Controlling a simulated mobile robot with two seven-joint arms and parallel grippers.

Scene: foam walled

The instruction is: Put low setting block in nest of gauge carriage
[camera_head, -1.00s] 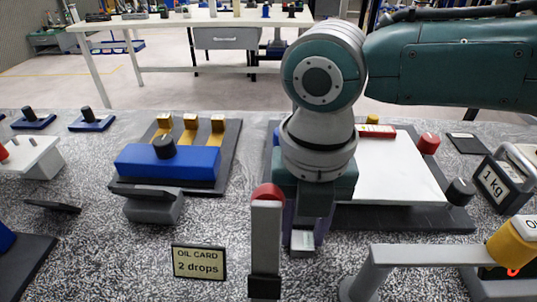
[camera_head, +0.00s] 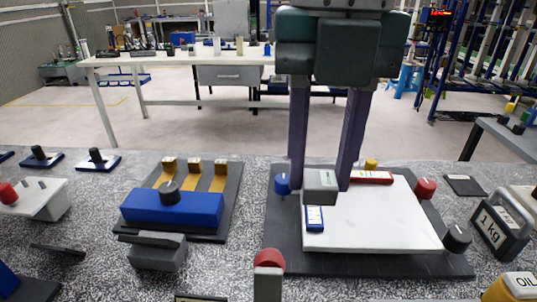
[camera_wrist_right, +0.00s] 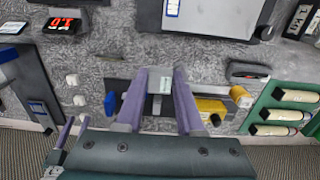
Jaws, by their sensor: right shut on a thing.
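My right gripper (camera_head: 322,184) is shut on a small grey block with a pale label (camera_head: 320,180), which I take for the low setting block. In the head view, it appears over the left part of a white plate; its exact height is unclear. The right wrist view shows the block (camera_wrist_right: 160,82) between the purple fingertips. I cannot tell which fixture is the gauge carriage; a blue block with a black knob (camera_head: 172,208) sits by yellow strips on a dark base. No nest is clearly visible. My left gripper (camera_wrist_right: 71,128) shows small in the wrist view, fingers apart.
The white plate (camera_head: 390,225) lies on a dark base with blue, red and black knobs around it. A red-topped post (camera_head: 268,275) stands in front. A 1 kg weight (camera_head: 495,228) and a yellow oil container (camera_head: 515,287) are at the right.

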